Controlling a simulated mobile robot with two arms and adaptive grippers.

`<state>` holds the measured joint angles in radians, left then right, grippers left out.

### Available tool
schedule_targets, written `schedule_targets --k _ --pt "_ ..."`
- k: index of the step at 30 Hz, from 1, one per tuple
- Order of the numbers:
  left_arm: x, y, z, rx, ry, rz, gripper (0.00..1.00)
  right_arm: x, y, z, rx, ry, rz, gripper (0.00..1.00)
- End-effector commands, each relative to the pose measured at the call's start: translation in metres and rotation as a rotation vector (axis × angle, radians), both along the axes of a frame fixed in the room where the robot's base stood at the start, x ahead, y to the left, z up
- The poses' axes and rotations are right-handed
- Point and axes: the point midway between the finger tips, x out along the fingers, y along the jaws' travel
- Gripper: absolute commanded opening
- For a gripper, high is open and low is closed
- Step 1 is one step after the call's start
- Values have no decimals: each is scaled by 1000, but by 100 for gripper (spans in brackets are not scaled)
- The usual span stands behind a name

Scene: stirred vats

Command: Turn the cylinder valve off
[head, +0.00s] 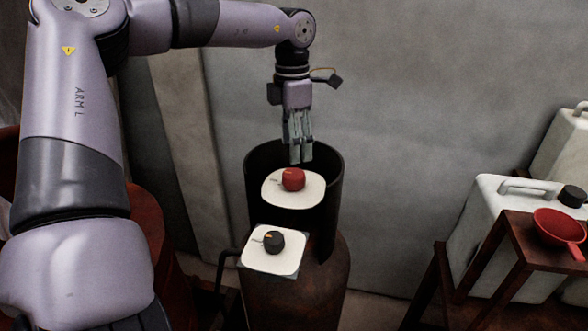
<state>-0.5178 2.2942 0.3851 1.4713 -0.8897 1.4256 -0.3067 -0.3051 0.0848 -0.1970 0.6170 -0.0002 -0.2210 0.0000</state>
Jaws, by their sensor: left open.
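A rusty brown cylinder (330,278) stands in the middle of the head view with a dark, open-fronted collar (332,172) at its top. Inside the collar a red knob (293,180) sits on a white rounded plate (312,195), with a small pointer mark at its left. In front and lower, a black knob (274,242) with an orange mark sits on a white square plate (288,263). No label shows which knob is the cylinder valve. My left gripper (301,158) is open, pointing down just above and behind the red knob, apparently not touching it. My right gripper is out of view.
At right, a white jerrycan (480,215) with a dark cap stands behind a rusty stand (515,236) bearing a red ladle or funnel (560,227). A second white can (562,150) is behind. A red-brown drum (155,235) is at left, partly behind my arm. A grey wall is close behind.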

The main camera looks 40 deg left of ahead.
Motion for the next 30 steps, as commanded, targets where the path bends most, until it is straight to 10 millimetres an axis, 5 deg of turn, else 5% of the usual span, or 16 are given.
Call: schedule_targets --k 12,24,30 --pt "-1 -2 -70 0 2 0 64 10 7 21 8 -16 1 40" --pt "-1 -2 -79 0 -1 1 64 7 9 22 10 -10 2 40" --pt "-1 -2 -79 0 -1 0 51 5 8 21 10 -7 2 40"
